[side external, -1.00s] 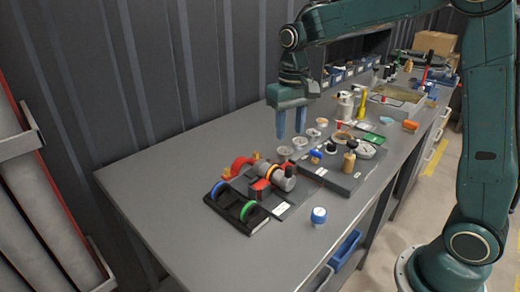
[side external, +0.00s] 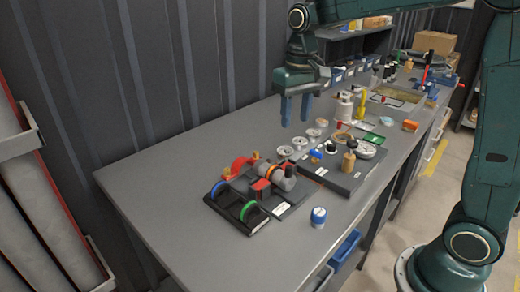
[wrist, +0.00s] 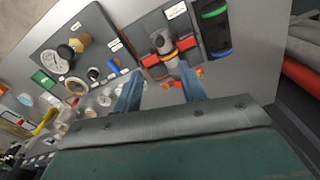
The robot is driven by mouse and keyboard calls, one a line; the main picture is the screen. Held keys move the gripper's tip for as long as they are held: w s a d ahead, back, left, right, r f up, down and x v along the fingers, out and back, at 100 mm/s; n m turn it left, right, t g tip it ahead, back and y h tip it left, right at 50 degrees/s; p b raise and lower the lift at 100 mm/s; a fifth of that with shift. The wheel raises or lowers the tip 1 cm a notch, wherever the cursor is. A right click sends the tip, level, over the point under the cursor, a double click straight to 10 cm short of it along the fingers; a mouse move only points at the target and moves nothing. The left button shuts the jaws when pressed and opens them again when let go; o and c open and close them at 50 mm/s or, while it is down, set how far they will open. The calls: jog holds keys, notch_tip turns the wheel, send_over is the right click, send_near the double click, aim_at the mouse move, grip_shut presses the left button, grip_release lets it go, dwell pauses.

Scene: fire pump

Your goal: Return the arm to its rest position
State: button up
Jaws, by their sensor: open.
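My gripper (side external: 296,108) is open and empty, with its two blue fingers pointing down above the back part of the bench. It also shows in the wrist view (wrist: 160,88), with a gap between the fingers. The fire pump (side external: 268,178), grey with red and orange parts, sits on the bench in front of and to the left of my gripper. It also appears in the wrist view (wrist: 170,48). Nothing touches the fingers.
A grey board with knobs and a gauge (side external: 345,178) is to the right. A blue-and-white jar (side external: 318,217) stands near the front edge. The bench's left part (side external: 160,170) is clear.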

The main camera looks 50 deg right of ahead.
jog(key=s+a+n+t, duration=0.2)
jog(key=s+t, duration=0.3)
jog(key=s, duration=1.6)
jog(key=shift+s+a+r+n, duration=0.15)
jog(key=shift+s+r+n, duration=0.15)
jog(key=shift+r+n, duration=0.1)
